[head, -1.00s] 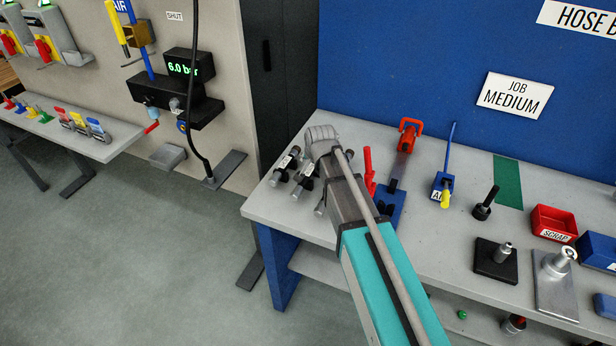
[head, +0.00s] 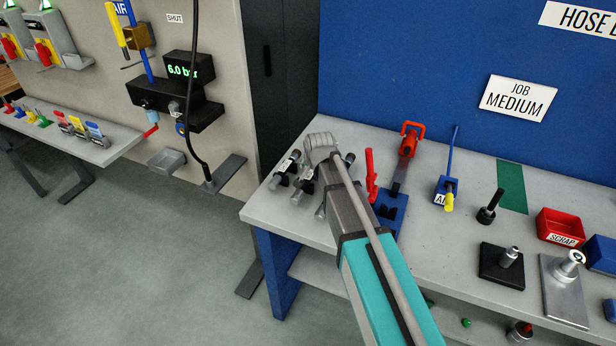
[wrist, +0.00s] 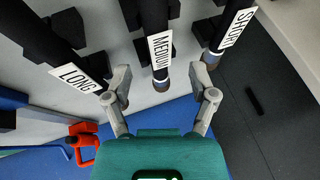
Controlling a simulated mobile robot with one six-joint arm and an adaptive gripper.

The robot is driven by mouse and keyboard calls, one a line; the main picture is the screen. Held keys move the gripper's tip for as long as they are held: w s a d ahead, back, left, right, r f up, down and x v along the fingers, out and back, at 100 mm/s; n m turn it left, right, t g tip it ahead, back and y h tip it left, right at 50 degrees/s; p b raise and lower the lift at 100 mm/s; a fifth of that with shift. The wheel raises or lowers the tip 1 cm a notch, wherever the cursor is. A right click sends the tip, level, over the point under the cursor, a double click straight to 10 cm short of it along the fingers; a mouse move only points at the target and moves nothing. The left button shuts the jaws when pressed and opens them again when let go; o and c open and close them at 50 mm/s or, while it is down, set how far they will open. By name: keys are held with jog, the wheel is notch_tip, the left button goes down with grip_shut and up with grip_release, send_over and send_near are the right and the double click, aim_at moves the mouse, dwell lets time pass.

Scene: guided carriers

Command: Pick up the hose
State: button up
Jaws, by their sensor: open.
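Three dark hoses with metal ends lie in black holders on the bench. In the wrist view their tags read LONG (wrist: 78,77), MEDIUM (wrist: 160,48) and SHORT (wrist: 231,28), from left to right. My gripper (wrist: 161,80) is open, its two fingers on either side of the metal end of the medium hose. I cannot tell whether the fingers touch it. In the head view my gripper (head: 320,145) is over the bench's left end, by the hoses (head: 287,166), and partly hides them.
A sign (head: 517,98) reads JOB MEDIUM. A red-handled tool (head: 371,175) on a blue base, a red clamp (head: 410,138) and a blue-levered fixture (head: 445,188) stand to the right on the bench (head: 330,128). A red scrap bin (head: 560,225) is farther right. Open floor lies left.

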aim_at(310, 175)
jog(key=shift+b+x, duration=2.1)
jog(key=shift+x, duration=0.35)
jog(key=shift+s+d+f, duration=0.1)
grip_shut()
